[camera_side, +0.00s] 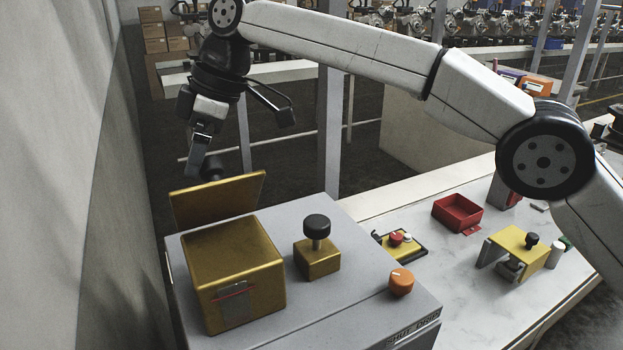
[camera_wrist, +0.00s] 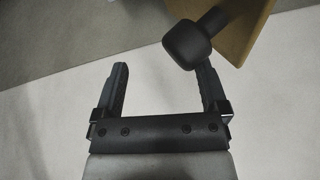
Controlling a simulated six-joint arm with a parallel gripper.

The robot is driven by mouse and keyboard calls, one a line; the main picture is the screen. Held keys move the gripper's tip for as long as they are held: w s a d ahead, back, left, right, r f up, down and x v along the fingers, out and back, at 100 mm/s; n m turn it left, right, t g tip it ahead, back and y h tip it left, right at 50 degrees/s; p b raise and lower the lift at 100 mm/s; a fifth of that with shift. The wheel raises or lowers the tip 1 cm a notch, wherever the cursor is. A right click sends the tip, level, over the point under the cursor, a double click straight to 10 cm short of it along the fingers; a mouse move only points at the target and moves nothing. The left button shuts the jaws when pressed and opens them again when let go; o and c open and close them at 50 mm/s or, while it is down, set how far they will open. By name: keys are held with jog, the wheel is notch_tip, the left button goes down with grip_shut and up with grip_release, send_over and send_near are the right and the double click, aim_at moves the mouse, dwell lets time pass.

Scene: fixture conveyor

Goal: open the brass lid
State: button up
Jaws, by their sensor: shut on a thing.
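The brass lid (camera_side: 218,200) stands raised at the back of the brass box (camera_side: 240,285) in the side view, tilted steeply up. Its black knob (camera_side: 212,167) shows behind the lid's top edge. In the wrist view the knob (camera_wrist: 192,44) lies against the right fingertip, with a corner of the lid (camera_wrist: 240,25) beyond it. My gripper (camera_side: 205,150) is above and behind the lid, shut on the knob. In the wrist view my gripper's fingers (camera_wrist: 162,80) stand well apart, and the contact on the left finger is not clear.
A small brass block with a black knob (camera_side: 317,228) and an orange dial (camera_side: 401,281) are right of the box on the grey top. A wall is close on the left. A red tray (camera_side: 458,213) and a yellow fixture (camera_side: 520,243) are farther right.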

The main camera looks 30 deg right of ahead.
jog(key=v, duration=0.7)
jog(key=shift+d+r, duration=0.1)
